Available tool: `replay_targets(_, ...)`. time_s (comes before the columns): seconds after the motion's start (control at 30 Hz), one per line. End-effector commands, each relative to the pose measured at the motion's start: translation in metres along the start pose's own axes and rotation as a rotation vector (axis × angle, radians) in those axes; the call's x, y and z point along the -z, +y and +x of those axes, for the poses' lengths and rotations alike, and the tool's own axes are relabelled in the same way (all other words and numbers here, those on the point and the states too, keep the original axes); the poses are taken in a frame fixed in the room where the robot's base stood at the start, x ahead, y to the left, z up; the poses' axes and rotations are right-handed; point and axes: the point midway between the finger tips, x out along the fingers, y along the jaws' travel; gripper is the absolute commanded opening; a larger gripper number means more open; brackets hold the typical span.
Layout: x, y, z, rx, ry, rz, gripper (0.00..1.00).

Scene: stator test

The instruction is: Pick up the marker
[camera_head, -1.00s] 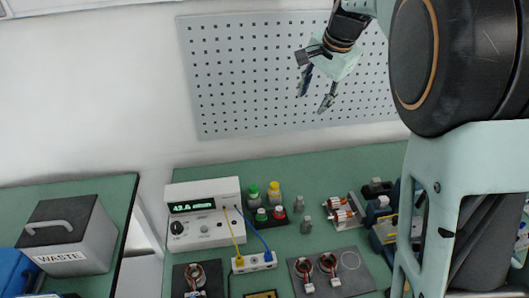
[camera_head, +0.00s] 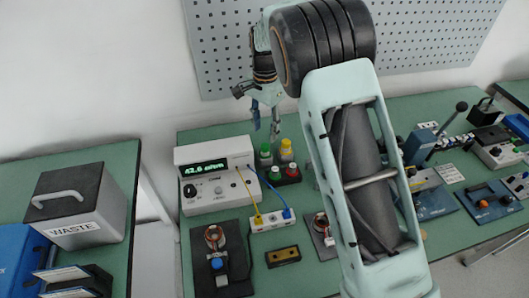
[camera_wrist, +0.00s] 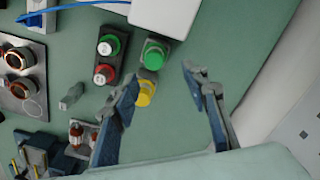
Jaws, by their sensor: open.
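I cannot make out a marker for certain in either view. My gripper (camera_head: 266,118) hangs above the back of the green bench in the head view. In the wrist view my gripper (camera_wrist: 160,80) is open, its two fingers wide apart with nothing held. A green-capped piece (camera_wrist: 154,53) and a yellow-capped piece (camera_wrist: 147,94) stand below it, between the fingers or near the left one; the left finger partly covers the yellow one. Both also show in the head view, the green cap (camera_head: 265,151) and the yellow cap (camera_head: 286,147), near a block with green and red buttons (camera_head: 283,174).
A white meter (camera_head: 215,177) stands left of the caps, with yellow and blue leads to a white terminal block (camera_head: 271,221). Stator coils (camera_head: 214,238) sit on dark mats. A waste bin (camera_head: 80,205) is on the left bench. My arm hides the bench middle.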

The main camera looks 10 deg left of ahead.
Motion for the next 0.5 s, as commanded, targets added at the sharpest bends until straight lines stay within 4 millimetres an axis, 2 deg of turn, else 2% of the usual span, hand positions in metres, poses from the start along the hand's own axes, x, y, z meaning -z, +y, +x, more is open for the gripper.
replay_targets(0.1, 0.0, 0.001, 0.014, -0.001, 0.0, 0.0, 0.42)
replay_targets(0.27, -0.002, 0.002, 0.024, -0.001, 0.0, -0.001, 0.42)
replay_targets(0.5, -0.007, 0.008, 0.058, -0.001, 0.0, -0.001, 0.42)
